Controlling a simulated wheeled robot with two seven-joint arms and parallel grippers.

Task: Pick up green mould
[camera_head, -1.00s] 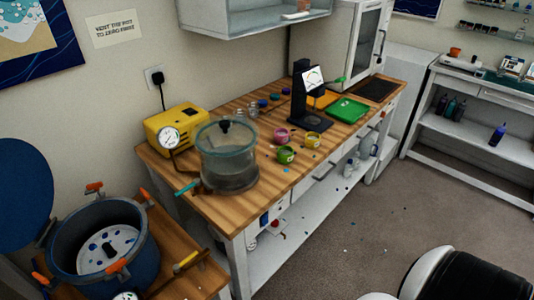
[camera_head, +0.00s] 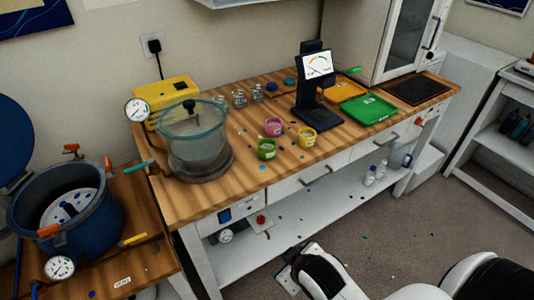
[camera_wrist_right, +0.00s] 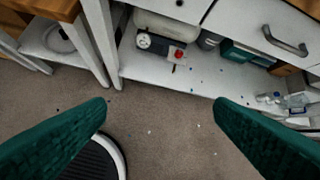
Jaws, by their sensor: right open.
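The green mould (camera_head: 267,149) is a small round cup on the wooden bench, near its front edge in the head view. A pink mould (camera_head: 273,127) stands just behind it and a yellow mould (camera_head: 307,137) to its right. My right gripper (camera_wrist_right: 160,108) is open and empty in the right wrist view, its two teal fingers wide apart over the floor in front of the bench's lower shelf. In the head view my right arm comes in at the bottom, below and in front of the bench, well away from the moulds. My left gripper is not in view.
A clear vacuum chamber (camera_head: 194,143) stands left of the moulds. A black stand with a dial (camera_head: 312,90) is behind them. A green tray (camera_head: 369,109) and an orange tray (camera_head: 343,90) lie to the right. A blue pressure pot (camera_head: 70,225) stands at the left.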

